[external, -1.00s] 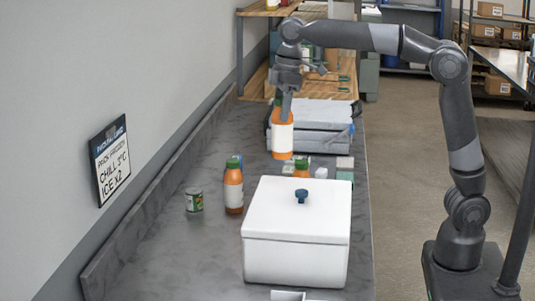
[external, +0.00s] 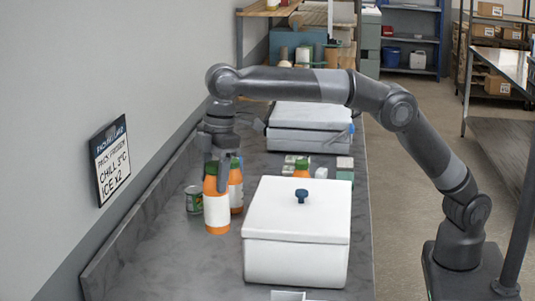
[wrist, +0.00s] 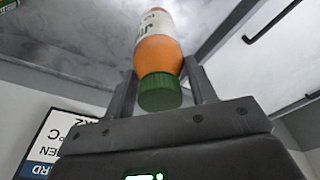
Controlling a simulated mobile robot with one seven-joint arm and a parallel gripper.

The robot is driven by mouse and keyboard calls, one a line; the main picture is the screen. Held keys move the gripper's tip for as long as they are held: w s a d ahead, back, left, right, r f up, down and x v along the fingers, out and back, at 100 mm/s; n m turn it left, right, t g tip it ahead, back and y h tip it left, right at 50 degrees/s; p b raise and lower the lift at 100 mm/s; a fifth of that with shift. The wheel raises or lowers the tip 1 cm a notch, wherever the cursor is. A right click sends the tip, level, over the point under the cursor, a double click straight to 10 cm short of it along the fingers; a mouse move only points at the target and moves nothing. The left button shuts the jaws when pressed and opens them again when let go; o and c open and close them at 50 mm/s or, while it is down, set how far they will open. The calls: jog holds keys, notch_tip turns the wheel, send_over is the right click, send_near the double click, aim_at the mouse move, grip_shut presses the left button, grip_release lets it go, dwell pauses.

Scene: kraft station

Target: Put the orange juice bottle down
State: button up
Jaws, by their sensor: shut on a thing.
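My gripper (external: 217,178) is shut on an orange juice bottle (external: 216,212) with a white label, held upright over the left part of the counter. In the wrist view, the bottle (wrist: 158,52) shows its green cap between the two fingers (wrist: 160,88). I cannot tell whether its base touches the counter. A second orange bottle (external: 237,192) stands just behind it, partly hidden by the held bottle and my gripper.
A white lidded box (external: 297,262) with a blue knob stands to the right. Grey cases (external: 308,140) lie farther back. The counter (external: 170,262) is clear at front left. A sign (external: 110,160) hangs on the wall.

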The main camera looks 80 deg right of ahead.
aim_at(217, 232)
notch_tip(217, 232, down, 14)
jog(key=shift+d+f, duration=0.1)
jog(key=shift+f, duration=0.05)
dwell(0.6)
jog(key=shift+f, duration=0.2)
jog(key=o, duration=1.5)
jog(key=shift+o, duration=0.2)
